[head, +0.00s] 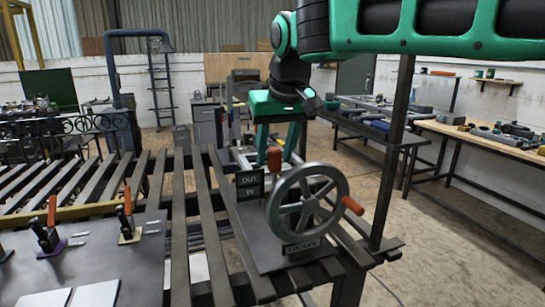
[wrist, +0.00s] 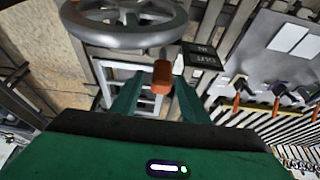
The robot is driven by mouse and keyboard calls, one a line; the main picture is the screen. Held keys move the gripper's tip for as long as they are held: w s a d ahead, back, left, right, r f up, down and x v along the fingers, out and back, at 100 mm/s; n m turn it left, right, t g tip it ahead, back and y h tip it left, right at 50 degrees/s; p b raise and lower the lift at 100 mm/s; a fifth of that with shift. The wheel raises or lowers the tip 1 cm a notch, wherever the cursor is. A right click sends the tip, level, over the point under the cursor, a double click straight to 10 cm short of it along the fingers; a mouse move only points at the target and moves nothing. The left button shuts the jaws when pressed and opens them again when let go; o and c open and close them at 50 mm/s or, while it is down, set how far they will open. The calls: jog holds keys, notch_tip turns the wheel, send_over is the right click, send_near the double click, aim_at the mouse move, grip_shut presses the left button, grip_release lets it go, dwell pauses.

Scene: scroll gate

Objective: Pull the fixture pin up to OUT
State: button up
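The fixture pin's orange knob (head: 274,158) stands upright behind the handwheel (head: 307,202), beside the black OUT/IN sign (head: 250,184). OUT is the upper label and IN the lower one. My gripper (head: 277,148) is above the fixture, pointing down, with its green fingers apart. In the wrist view the orange knob (wrist: 162,77) shows between the spread fingers (wrist: 157,92), nearer the right one; I cannot see contact. The sign (wrist: 201,56) appears upside down there. The pin's lower part is hidden behind the sign and wheel.
The handwheel has an orange side handle (head: 352,205) and a FIXTURE plate (head: 303,246) below it. A dark post (head: 392,160) stands to the right. The slatted table (head: 185,220) carries orange-handled clamps (head: 127,212) at left. A workbench (head: 480,137) stands at far right.

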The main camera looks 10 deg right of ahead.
jog(key=a+v, duration=0.1)
jog(key=v, duration=0.9)
jog(key=shift+d+r, duration=0.25)
jog(key=shift+d, duration=0.25)
jog(key=shift+s, duration=0.1)
